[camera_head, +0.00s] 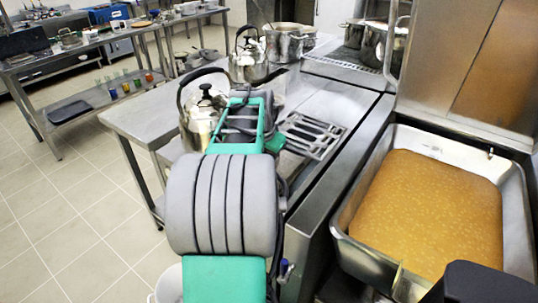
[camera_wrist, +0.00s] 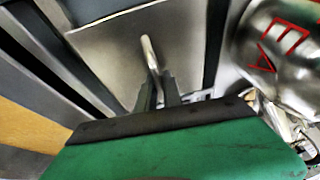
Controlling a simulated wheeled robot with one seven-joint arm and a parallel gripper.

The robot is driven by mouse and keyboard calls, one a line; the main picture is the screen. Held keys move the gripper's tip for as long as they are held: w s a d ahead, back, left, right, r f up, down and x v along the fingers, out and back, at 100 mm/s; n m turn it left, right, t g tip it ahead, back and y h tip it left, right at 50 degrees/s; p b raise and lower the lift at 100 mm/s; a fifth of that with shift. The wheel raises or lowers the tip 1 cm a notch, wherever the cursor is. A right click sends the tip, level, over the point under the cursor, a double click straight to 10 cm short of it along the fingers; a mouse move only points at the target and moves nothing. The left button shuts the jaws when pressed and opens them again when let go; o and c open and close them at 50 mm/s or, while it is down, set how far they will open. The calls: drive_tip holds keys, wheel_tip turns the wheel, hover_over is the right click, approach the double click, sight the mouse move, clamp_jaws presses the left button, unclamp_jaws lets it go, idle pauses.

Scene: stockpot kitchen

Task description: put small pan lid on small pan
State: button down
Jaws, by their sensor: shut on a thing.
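In the wrist view my gripper (camera_wrist: 160,92) is shut on a thin metal handle that stands over a flat, square-edged silver plate. This plate looks like the small pan lid (camera_wrist: 105,52). My own wrist and arm hide the fingers and the held lid in the head view. I cannot pick out the small pan with certainty in either view.
A deep steel basin (camera_head: 343,222) of orange-brown soup (camera_head: 425,212) is at right. One kettle (camera_head: 197,128) stands beside my arm, another (camera_head: 247,68) farther back. Stockpots (camera_head: 284,46) stand behind. A slotted rack (camera_head: 315,136) lies right of my wrist. Floor (camera_head: 75,215) at left is clear.

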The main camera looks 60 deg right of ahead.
drive_tip(key=c, duration=1.4)
unclamp_jaws()
drive_tip(key=w+v, duration=0.1)
drive_tip(key=v, duration=0.7)
drive_tip(key=w+a+n+t+y+p, duration=0.15)
drive_tip(key=w+a+n, duration=0.45)
drive_tip(key=a, duration=0.6)
drive_tip(key=w+a+n+t+y+p, duration=0.1)
drive_tip(key=w+a+n+p, duration=0.35)
drive_tip(key=a, duration=0.75)
drive_tip(key=s+a+f+n+y+p, duration=0.1)
drive_tip(key=a+n, duration=0.9)
drive_tip(key=a, duration=1.1)
drive_tip(key=shift+s+a+f+y, duration=0.2)
drive_tip(key=shift+a+f+y, duration=0.15)
drive_tip(key=shift+f+y, duration=0.45)
